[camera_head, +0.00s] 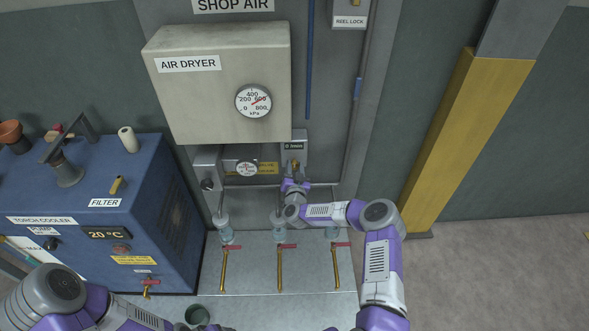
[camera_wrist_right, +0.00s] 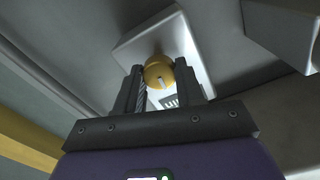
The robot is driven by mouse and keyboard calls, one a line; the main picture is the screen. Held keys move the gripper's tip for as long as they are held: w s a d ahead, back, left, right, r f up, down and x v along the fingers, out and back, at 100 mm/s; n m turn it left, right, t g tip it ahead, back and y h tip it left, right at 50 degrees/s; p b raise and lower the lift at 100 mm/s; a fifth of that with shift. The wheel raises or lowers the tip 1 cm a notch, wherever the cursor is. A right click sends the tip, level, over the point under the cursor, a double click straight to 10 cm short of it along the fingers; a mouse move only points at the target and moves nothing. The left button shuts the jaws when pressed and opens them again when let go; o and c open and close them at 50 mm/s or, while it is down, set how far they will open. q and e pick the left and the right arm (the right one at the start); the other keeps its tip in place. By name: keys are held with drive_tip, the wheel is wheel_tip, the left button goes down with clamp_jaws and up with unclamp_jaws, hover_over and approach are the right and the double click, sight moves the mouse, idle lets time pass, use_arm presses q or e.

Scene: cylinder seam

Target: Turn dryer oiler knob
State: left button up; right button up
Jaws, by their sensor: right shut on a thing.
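The knob (camera_head: 295,164) is small and yellow-brass. It sits low on the front of a grey box (camera_head: 294,148) with a small dark label, under the air dryer's right side. In the right wrist view the round knob (camera_wrist_right: 158,73) bears a short pale mark and sits between my two dark fingers. My right gripper (camera_wrist_right: 159,86) is shut on the knob. In the head view the right gripper (camera_head: 294,179) is just below the box, and its fingers are hard to make out. My left arm enters at lower left, but its gripper is out of the picture.
The air dryer (camera_head: 215,95) with a kPa gauge (camera_head: 253,100) hangs above. A second gauge (camera_head: 247,169) and clear bowls (camera_head: 224,230) are close to the left. Several red-handled brass drains (camera_head: 280,268) stand below. A blue torch cooler (camera_head: 150,200) stands left; a yellow post (camera_head: 455,140) right.

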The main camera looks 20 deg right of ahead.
drive_tip(key=m+b, duration=0.1)
drive_tip(key=m, duration=0.6)
drive_tip(key=shift+b, duration=0.35)
drive_tip(key=m, duration=0.6)
drive_tip(key=shift+f, duration=0.1)
drive_tip(key=m, duration=0.5)
drive_tip(key=shift+m, duration=0.4)
drive_tip(key=o, duration=1)
drive_tip(key=shift+o, duration=0.2)
